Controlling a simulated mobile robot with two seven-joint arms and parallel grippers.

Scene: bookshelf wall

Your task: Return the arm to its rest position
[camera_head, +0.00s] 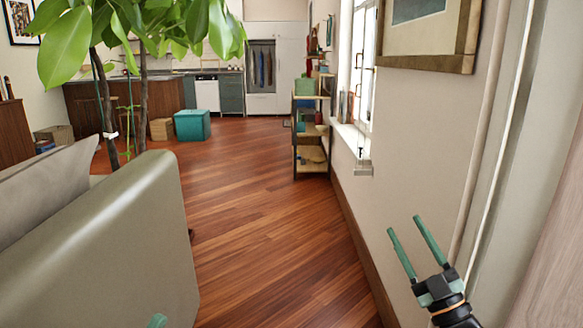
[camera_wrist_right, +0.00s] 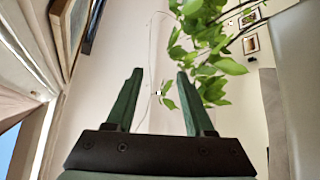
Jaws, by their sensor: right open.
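My right gripper (camera_head: 411,239) is raised at the lower right of the head view, in front of the pale wall. Its two green fingers are apart with nothing between them. In the right wrist view the same fingers (camera_wrist_right: 155,85) stand open, with wall and plant leaves behind them. A small green tip (camera_head: 157,321) at the bottom edge of the head view seems to be part of my left gripper. Too little of it shows to tell its state.
A grey-green sofa (camera_head: 110,250) stands close on the left, with a leafy plant (camera_head: 140,40) behind it. A wall with a framed picture (camera_head: 428,35) runs close on the right. A shelf (camera_head: 312,130) stands along it. The wooden floor (camera_head: 270,220) between is clear.

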